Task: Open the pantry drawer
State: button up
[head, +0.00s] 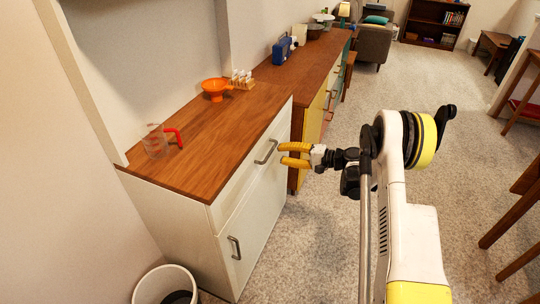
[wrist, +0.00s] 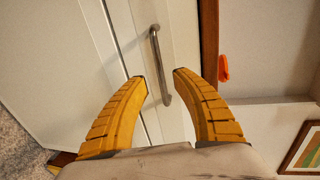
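The white cabinet with a brown wooden top has an upper drawer (head: 238,176), which looks shut. Its grey bar handle (head: 266,153) shows in the head view, and the handle (wrist: 154,50) also crosses the middle of the wrist view. My gripper (head: 281,154) has yellow fingers and is just right of the handle in the head view. In the wrist view my gripper (wrist: 161,76) is open, with the lower part of the handle appearing in the gap between the fingertips. I cannot tell whether the fingers touch it.
Below the drawer is a cabinet door (head: 252,220) with its own handle (head: 234,248). On top stand a measuring cup (head: 156,142) and an orange funnel (head: 215,88). A white bin (head: 165,284) stands at the front. Carpet right of the cabinet is clear.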

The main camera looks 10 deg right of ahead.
aim_at(270, 151)
jog(key=b+x, duration=0.1)
jog(key=x, duration=0.4)
jog(key=shift+w+a, duration=0.15)
jog(key=shift+a, duration=0.1)
grip_shut()
